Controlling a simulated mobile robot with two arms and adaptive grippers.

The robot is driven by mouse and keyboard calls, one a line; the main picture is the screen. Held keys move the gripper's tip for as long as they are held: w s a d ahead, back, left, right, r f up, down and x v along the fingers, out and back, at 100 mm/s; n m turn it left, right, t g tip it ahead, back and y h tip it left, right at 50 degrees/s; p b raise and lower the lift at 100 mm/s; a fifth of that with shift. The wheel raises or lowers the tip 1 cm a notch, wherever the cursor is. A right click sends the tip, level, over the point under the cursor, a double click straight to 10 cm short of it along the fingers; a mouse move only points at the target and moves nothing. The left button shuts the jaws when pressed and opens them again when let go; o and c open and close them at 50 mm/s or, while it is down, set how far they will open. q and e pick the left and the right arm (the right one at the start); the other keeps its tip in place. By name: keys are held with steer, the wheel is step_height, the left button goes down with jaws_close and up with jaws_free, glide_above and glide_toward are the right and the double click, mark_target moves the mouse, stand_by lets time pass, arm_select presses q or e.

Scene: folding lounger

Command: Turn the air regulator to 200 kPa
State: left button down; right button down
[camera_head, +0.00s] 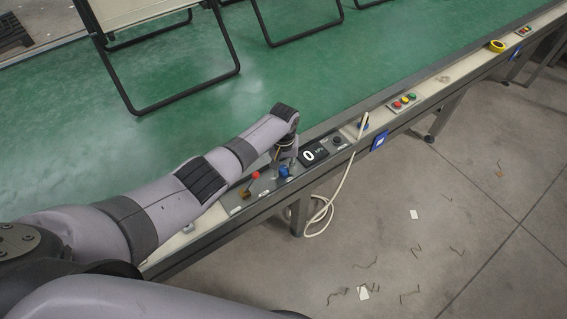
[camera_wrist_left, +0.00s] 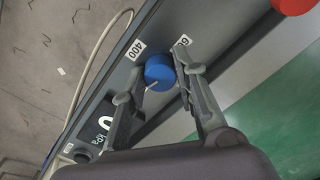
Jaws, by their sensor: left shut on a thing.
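The blue regulator knob (camera_head: 284,172) is on the grey control strip along the near edge of the green conveyor. My left gripper (camera_head: 282,160) reaches down over it. In the left wrist view the gripper (camera_wrist_left: 157,76) is shut on the blue knob (camera_wrist_left: 159,68), one finger on each side. A white mark shows on the knob. The dark display (camera_head: 314,155) beside it reads 0, and it also shows in the left wrist view (camera_wrist_left: 104,124). Another label (camera_wrist_left: 182,41) is partly covered by a finger. My right gripper is out of view.
A red-knobbed lever (camera_head: 256,176) stands left of the blue knob. A button box (camera_head: 404,102) and yellow tape roll (camera_head: 497,46) are farther along the rail. A pale hose (camera_head: 340,190) hangs toward the floor. Folding lounger frames (camera_head: 170,100) stand on the conveyor.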

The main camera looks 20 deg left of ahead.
mark_target(283, 168)
arm_select(q)
steer(key=shift+w+r+n+p, duration=0.1)
steer(key=shift+n+p, duration=0.35)
steer(key=shift+n, duration=1.15)
steer(key=c, duration=1.5)
jaws_free()
steer(key=shift+c, duration=0.2)
step_height(283, 168, up, 12)
